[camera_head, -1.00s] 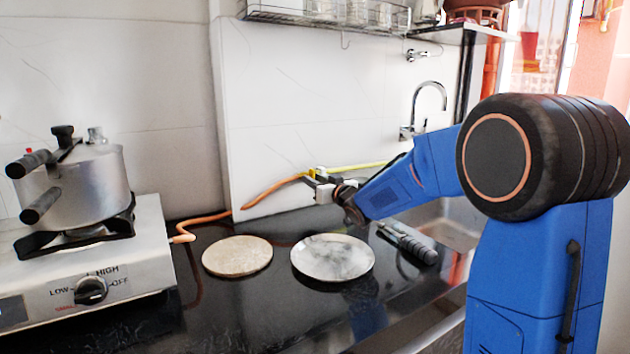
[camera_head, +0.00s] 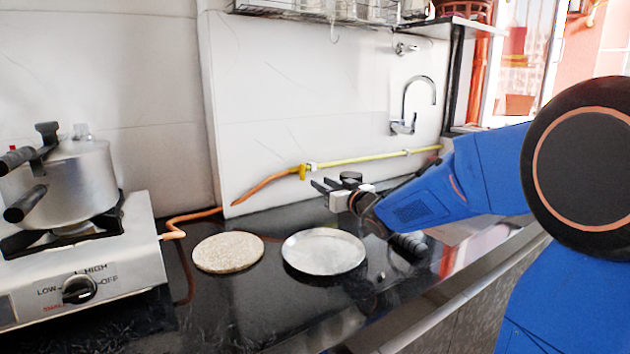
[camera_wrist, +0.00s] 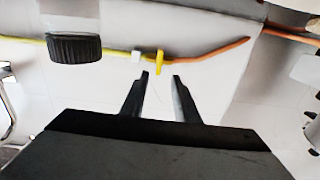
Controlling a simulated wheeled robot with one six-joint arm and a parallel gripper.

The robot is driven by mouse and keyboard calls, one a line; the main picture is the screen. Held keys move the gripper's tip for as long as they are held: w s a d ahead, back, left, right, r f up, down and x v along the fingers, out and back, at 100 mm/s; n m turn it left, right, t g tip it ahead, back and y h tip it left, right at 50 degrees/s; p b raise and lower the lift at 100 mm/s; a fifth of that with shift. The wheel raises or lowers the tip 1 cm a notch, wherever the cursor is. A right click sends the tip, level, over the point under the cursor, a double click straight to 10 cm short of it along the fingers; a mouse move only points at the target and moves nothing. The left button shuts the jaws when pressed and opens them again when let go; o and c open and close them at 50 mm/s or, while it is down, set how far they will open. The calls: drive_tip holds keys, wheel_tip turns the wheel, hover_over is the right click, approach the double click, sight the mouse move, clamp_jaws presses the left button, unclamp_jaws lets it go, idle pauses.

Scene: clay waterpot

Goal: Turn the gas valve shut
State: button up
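The gas valve (camera_head: 303,172) is a small yellow fitting on the wall, where the orange hose (camera_head: 268,183) meets the yellow pipe (camera_head: 370,157). My gripper (camera_head: 321,184) is open and empty, to the right of and slightly below the valve in the head view. In the wrist view its two fingertips (camera_wrist: 160,77) point towards the handle, with a visible gap. The handle is not between the fingers.
A gas stove (camera_head: 85,265) with a pressure cooker (camera_head: 70,190) stands at the left. A round stone-coloured board (camera_head: 228,252) and a metal plate (camera_head: 323,251) lie on the black counter below my gripper. A tap (camera_head: 405,115) is on the wall at the right.

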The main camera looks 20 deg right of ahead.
drive_tip(key=v, duration=0.6)
drive_tip(key=shift+s, duration=0.3)
